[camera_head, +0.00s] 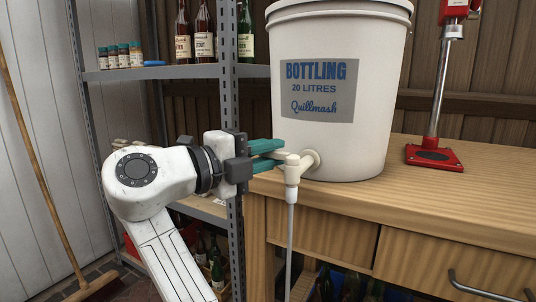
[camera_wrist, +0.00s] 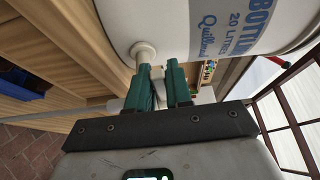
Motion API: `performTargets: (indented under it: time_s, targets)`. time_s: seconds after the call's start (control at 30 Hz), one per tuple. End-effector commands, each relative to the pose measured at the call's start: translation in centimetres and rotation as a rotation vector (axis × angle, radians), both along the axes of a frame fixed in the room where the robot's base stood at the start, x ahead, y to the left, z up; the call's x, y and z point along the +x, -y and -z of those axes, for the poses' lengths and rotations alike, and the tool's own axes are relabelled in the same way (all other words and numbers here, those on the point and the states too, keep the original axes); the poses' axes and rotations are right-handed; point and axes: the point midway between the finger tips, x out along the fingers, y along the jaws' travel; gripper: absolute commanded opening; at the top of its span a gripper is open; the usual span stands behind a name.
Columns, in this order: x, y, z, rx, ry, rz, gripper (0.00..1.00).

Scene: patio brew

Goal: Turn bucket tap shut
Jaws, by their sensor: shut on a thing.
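The white bottling bucket (camera_head: 390,100) stands on the wooden bench near its left end. Its white tap (camera_head: 308,160) sticks out low on the bucket's left front, with a thin pale tube (camera_head: 291,230) hanging down from it. My gripper (camera_head: 278,153) reaches in from the left, its green fingers at the tap's outer end. In the wrist view the two green fingers (camera_wrist: 162,88) are close together with a white part of the tap between them, and the tap's round collar (camera_wrist: 143,52) shows just beyond. The handle is mostly hidden by the fingers, so its angle is unclear.
A red bench capper (camera_head: 434,155) stands right of the bucket. The metal shelf rack (camera_head: 229,110) behind my arm holds bottles (camera_head: 203,35) and small jars (camera_head: 124,56). A broom (camera_head: 45,190) leans at the left. The bench top (camera_head: 460,205) is clear in front of the capper.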

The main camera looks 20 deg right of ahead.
Motion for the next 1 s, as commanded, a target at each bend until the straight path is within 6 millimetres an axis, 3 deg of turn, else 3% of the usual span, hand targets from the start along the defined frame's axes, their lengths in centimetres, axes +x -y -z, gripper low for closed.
performTargets:
  time_s: [0.23, 0.57, 1.0]
  targets:
    - [0.1, 0.1, 0.1, 0.002, -0.002, -0.001, 0.4]
    - [0.0, -0.4, -0.1, 0.0, -0.001, -0.002, 0.4]
    - [-1.4, -7.8, -0.1, -0.001, -0.003, -0.003, 0.4]
